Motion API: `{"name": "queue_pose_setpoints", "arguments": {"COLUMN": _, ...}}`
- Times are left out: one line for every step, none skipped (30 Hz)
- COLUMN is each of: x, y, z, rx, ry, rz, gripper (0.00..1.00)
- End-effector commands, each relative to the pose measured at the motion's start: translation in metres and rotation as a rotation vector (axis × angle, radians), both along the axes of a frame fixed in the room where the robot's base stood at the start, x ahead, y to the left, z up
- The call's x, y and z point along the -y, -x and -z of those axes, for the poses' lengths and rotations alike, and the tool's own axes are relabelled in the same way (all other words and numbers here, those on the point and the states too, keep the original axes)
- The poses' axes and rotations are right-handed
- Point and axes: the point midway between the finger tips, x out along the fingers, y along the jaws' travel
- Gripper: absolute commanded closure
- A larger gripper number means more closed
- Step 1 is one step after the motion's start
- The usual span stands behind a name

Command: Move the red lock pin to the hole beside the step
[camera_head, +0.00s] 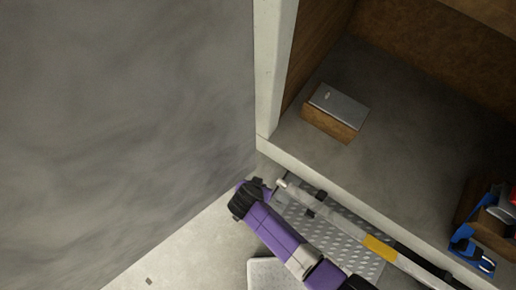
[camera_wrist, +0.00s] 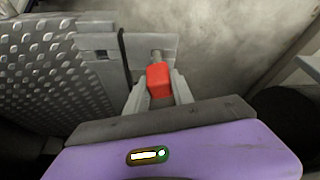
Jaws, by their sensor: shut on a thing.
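The red lock pin (camera_wrist: 158,80) is between the two grey fingers of my gripper (camera_wrist: 159,90) in the wrist view, and the fingers are shut on its red head. A short grey shaft extends past the head toward a grey metal bracket (camera_wrist: 100,45) beside the step. I cannot tell whether the shaft is in a hole or only in front of it; the hole is not clearly visible. The step (camera_wrist: 45,75) is a studded metal plate at the left; the head view also shows it (camera_head: 345,240). There, my gripper (camera_head: 268,187) is at the step's upper left corner and hides the pin.
A long bar (camera_head: 380,248) with a yellow band runs across the step. A wooden box (camera_head: 330,123) with a grey top lies on the truck floor (camera_head: 400,110). A blue item (camera_head: 472,250) is at the right. A grey wall (camera_head: 130,120) rises on the left.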

Motion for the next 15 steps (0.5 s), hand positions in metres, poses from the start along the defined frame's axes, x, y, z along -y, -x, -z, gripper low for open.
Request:
{"name": "queue_pose_setpoints", "arguments": {"x": 0.0, "y": 0.0, "z": 0.006, "rx": 0.0, "ry": 0.0, "rz": 0.0, "gripper": 1.0}}
{"name": "queue_pose_setpoints", "arguments": {"x": 0.0, "y": 0.0, "z": 0.008, "rx": 0.001, "ry": 0.0, "rz": 0.0, "gripper": 1.0}}
{"name": "queue_pose_setpoints", "arguments": {"x": 0.0, "y": 0.0, "z": 0.011, "rx": 0.001, "ry": 0.0, "rz": 0.0, "gripper": 1.0}}
{"name": "queue_pose_setpoints", "arguments": {"x": 0.0, "y": 0.0, "z": 0.012, "rx": 0.001, "ry": 0.0, "rz": 0.0, "gripper": 1.0}}
{"name": "queue_pose_setpoints", "arguments": {"x": 0.0, "y": -0.001, "z": 0.014, "rx": 0.001, "ry": -0.001, "rz": 0.001, "gripper": 1.0}}
{"name": "queue_pose_setpoints", "arguments": {"x": 0.0, "y": -0.001, "z": 0.017, "rx": 0.001, "ry": 0.0, "rz": 0.0, "gripper": 1.0}}
{"name": "queue_pose_setpoints", "arguments": {"x": 0.0, "y": -0.001, "z": 0.019, "rx": 0.001, "ry": 0.0, "rz": 0.0, "gripper": 1.0}}
{"name": "queue_pose_setpoints", "arguments": {"x": 0.0, "y": -0.001, "z": 0.021, "rx": 0.001, "ry": 0.0, "rz": 0.0, "gripper": 1.0}}
{"name": "queue_pose_setpoints", "arguments": {"x": 0.0, "y": -0.001, "z": 0.023, "rx": 0.001, "ry": 0.0, "rz": 0.0, "gripper": 1.0}}
{"name": "queue_pose_setpoints", "arguments": {"x": 0.0, "y": -0.001, "z": 0.025, "rx": 0.001, "ry": 0.0, "rz": 0.0, "gripper": 1.0}}
{"name": "queue_pose_setpoints", "arguments": {"x": 0.0, "y": -0.001, "z": 0.027, "rx": 0.001, "ry": 0.0, "rz": 0.0, "gripper": 1.0}}
{"name": "queue_pose_setpoints", "arguments": {"x": 0.0, "y": -0.001, "z": 0.029, "rx": 0.001, "ry": 0.0, "rz": 0.0, "gripper": 1.0}}
{"name": "queue_pose_setpoints", "arguments": {"x": 0.0, "y": -0.001, "z": 0.03, "rx": 0.001, "ry": 0.0, "rz": 0.0, "gripper": 1.0}}
{"name": "queue_pose_setpoints", "arguments": {"x": 0.0, "y": -0.001, "z": 0.032, "rx": 0.001, "ry": 0.0, "rz": 0.0, "gripper": 1.0}}
{"name": "queue_pose_setpoints", "arguments": {"x": 0.0, "y": -0.001, "z": 0.033, "rx": 0.001, "ry": 0.0, "rz": 0.0, "gripper": 1.0}}
